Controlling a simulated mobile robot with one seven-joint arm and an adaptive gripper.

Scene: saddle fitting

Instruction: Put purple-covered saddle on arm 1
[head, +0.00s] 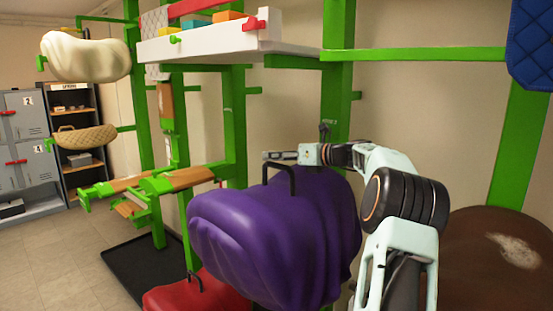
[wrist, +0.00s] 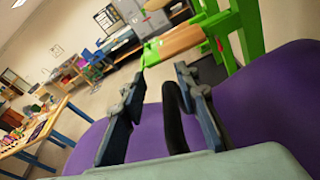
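The purple-covered saddle (head: 265,240) fills the middle of the head view, with a black loop handle (head: 280,175) on top. It also spreads across the wrist view (wrist: 262,97). My gripper (head: 270,156) is at the top of the handle. In the wrist view my gripper (wrist: 160,82) has its two fingers apart, one on each side of the handle (wrist: 174,120), which looks closer to the right finger. What supports the saddle from below is hidden. Green rack arms with wooden pads (head: 178,180) stand left of the saddle; I see no number on them.
A red saddle (head: 205,292) lies below the purple one, and a brown one (head: 500,260) is at right. Cream (head: 85,55) and tan (head: 85,137) saddles hang at left. A white shelf (head: 225,45) is above. Floor at lower left (head: 60,265) is clear.

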